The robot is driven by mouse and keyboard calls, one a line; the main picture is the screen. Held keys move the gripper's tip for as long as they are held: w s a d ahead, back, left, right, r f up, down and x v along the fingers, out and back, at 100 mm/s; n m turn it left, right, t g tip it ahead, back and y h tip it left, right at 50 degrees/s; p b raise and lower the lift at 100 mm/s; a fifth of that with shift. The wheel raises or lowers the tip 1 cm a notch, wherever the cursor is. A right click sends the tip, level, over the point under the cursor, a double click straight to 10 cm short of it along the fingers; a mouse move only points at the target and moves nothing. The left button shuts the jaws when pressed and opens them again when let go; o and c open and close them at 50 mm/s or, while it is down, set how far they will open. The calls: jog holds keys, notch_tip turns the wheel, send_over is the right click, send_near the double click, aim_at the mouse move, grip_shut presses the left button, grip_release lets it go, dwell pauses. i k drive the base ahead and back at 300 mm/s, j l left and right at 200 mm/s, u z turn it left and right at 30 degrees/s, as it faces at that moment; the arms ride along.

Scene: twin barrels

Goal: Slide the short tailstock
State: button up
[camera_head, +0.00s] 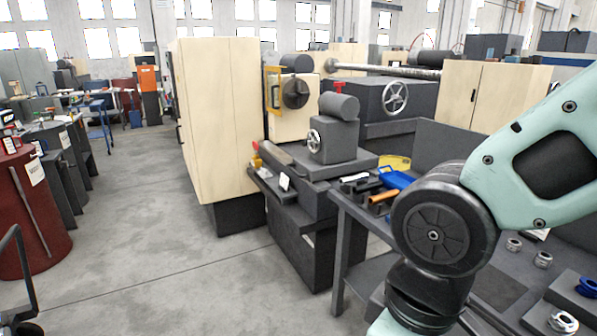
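A short grey tailstock (335,141) stands upright on the bed of the near lathe (320,187), right of the picture's middle. It is a block with a thick short barrel (338,106) lying across its top. A pale handwheel (314,141) is on its left face. It sits to the right of and nearer than a dark round chuck (296,93) on a cream headstock, with a gap between them. My arm fills the right side, its dark elbow joint in front of the workbench. My gripper is outside the picture, and nothing is seen touching the tailstock.
A tall cream cabinet (221,120) stands left of the lathe. A workbench (352,212) with loose tools and a blue tray (396,179) stands close in front on the right. Behind is a larger machine with a handwheel (396,98). Open floor lies left, bordered by drums (28,210).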

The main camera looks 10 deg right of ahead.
aim_at(338, 154)
jog(key=i+j, duration=0.2)
jog(key=i, duration=0.3)
jog(key=i+j, duration=0.2)
jog(key=i, duration=0.3)
jog(key=i+j, duration=0.2)
jog(key=i, duration=0.3)
jog(key=i+j, duration=0.2)
jog(key=i, duration=0.3)
jog(key=i+j, duration=0.2)
jog(key=i, duration=0.3)
jog(key=i+j, duration=0.2)
jog(key=i, duration=0.3)
